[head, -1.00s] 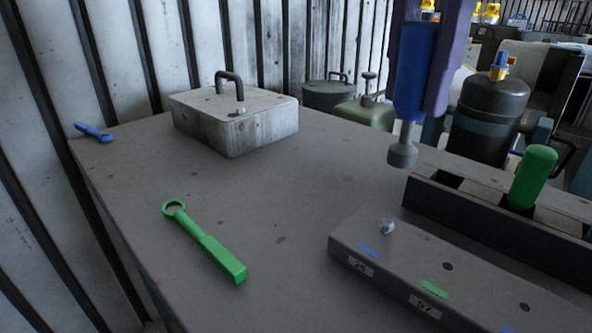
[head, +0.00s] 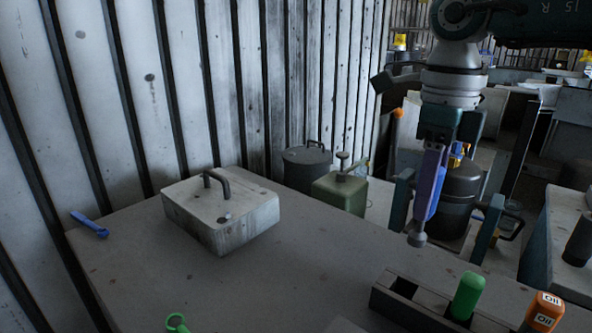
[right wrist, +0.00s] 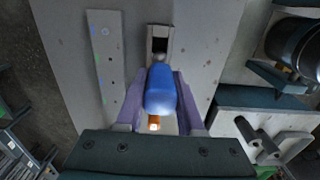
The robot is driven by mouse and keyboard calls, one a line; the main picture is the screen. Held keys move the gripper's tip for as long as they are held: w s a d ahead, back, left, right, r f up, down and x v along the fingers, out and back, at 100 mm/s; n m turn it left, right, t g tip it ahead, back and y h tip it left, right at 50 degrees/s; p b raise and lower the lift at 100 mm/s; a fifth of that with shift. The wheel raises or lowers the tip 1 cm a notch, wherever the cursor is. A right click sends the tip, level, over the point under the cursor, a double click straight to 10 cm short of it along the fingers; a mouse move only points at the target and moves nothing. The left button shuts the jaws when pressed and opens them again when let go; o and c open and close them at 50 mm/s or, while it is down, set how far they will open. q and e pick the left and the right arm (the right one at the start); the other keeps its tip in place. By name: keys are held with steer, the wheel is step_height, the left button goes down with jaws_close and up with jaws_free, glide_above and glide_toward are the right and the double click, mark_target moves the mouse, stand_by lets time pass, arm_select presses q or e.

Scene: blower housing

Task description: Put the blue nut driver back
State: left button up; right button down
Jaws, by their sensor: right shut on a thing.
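My right gripper (head: 428,205) is shut on the blue nut driver (head: 436,206), which hangs upright with its grey socket end down. In the head view it appears above the dark tool holder (head: 388,308), with the socket end clear of it. The right wrist view shows the blue handle (right wrist: 160,92) between the purple fingers. Also there, an empty dark slot (right wrist: 160,42) of the holder shows just beyond the handle. A green handle (head: 467,296) and an orange handle (head: 545,311) stand in the holder. My left gripper is not in view.
A metal box with a handle (head: 222,215) and a small blue tool (head: 88,224) sit on the table's far left. A green ring wrench (head: 176,323) lies at the lower edge. A green can (head: 340,193) stands behind the table. The middle of the table is clear.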

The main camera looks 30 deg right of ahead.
mark_target(419, 234)
step_height(419, 234, down, 6)
steer(key=b, duration=0.5)
steer(key=shift+f, duration=0.1)
steer(key=shift+f+b, duration=0.75)
steer(key=shift+f, duration=0.1)
steer(key=shift+f, duration=0.1)
steer(key=shift+f, duration=0.15)
